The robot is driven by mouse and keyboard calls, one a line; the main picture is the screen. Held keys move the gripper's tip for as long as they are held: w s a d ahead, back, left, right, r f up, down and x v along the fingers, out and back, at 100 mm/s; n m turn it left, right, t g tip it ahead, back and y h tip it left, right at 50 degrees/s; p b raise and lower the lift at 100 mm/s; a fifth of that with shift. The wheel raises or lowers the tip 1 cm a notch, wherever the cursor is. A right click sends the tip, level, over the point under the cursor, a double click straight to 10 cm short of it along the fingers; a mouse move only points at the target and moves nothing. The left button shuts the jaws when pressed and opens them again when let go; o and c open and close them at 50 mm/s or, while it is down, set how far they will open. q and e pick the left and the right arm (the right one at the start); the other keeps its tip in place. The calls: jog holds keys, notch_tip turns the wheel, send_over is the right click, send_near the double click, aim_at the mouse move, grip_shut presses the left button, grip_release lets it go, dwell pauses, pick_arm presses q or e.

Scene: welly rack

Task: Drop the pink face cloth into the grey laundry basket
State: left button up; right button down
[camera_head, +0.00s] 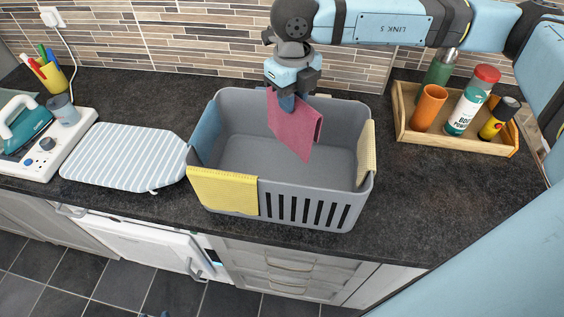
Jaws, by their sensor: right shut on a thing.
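The pink face cloth (292,128) hangs from my right gripper (287,98), which is shut on its top. The cloth hangs over the open grey laundry basket (308,207), in front of its far wall as seen from the head. I cannot tell exactly how far its lower edge reaches below the rim. The basket stands on the dark worktop. A yellow cloth (223,191) hangs over its near wall, a blue cloth (207,134) over its left side and a cream cloth (366,152) over its right side. My left gripper is out of view.
A wooden tray (459,143) with several bottles and an orange cup (429,108) stands at the right. A striped ironing pad (125,157) lies left of the basket, beside a teal iron (25,125). The tiled wall (180,45) closes the back.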

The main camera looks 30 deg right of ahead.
notch_tip(320, 180, down, 5)
jog(key=shift+w+r+b, duration=0.1)
jog(key=shift+b, duration=0.7)
jog(key=c, duration=0.9)
grip_release()
jog(key=shift+r, duration=0.15)
notch_tip(320, 180, up, 12)
jog(key=shift+r+b, duration=0.1)
jog(key=shift+b, duration=0.95)
jog(key=shift+r, duration=0.65)
